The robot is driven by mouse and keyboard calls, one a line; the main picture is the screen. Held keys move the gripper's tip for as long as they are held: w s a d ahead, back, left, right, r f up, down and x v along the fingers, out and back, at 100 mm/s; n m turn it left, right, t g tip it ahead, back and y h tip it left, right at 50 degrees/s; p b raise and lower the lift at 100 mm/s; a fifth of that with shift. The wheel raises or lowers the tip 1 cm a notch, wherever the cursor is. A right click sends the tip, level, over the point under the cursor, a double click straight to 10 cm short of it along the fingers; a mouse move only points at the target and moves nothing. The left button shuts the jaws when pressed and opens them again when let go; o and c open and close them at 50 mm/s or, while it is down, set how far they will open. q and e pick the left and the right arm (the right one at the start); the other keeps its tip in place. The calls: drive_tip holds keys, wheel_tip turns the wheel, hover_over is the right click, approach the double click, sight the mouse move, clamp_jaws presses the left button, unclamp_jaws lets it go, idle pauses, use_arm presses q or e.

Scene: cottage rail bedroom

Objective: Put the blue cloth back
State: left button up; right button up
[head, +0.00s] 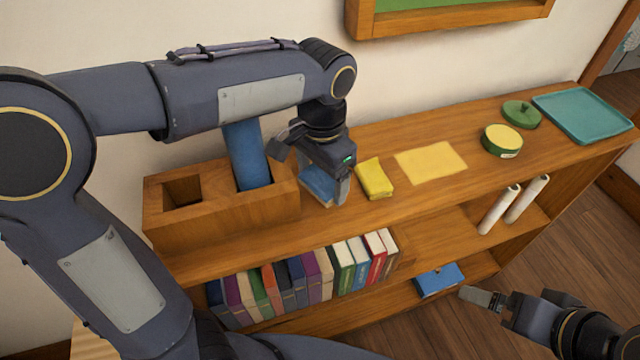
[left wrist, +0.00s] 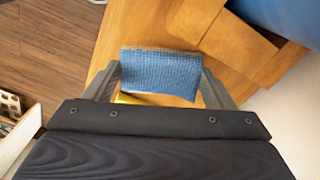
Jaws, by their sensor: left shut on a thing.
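The blue cloth (head: 317,184) is a small folded pad on or just above the wooden shelf top, right of the wooden holder; I cannot tell if it touches the wood. My left gripper (head: 325,182) points down and is shut on it. In the left wrist view the blue cloth (left wrist: 160,74) spans the space between both fingers (left wrist: 160,85). A folded yellow cloth (head: 374,178) lies just right of the gripper, and a flat yellow sheet (head: 430,161) lies beyond it. My right gripper (head: 485,298) is at lower right, its jaw opening unclear.
A round yellow-green tin (head: 501,141), green lid (head: 521,114) and teal tray (head: 584,115) stand at right. Books (head: 290,280) and a blue box (head: 440,279) are below.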

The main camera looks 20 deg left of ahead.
sight(320, 188)
use_arm(q)
drive_tip(key=shift+w+a+f, duration=0.1)
drive_tip(key=shift+w+f, duration=0.05)
drive_tip(key=shift+f, duration=0.85)
drive_tip(key=shift+w+a+f, duration=0.1)
drive_tip(key=shift+w+f, duration=0.05)
drive_tip(key=shift+f, duration=0.85)
drive_tip(key=shift+f, duration=0.1)
drive_tip(key=o, duration=0.9)
wheel_tip(320, 188, up, 12)
drive_tip(key=shift+r+p, duration=0.15)
drive_tip(key=shift+p, duration=0.3)
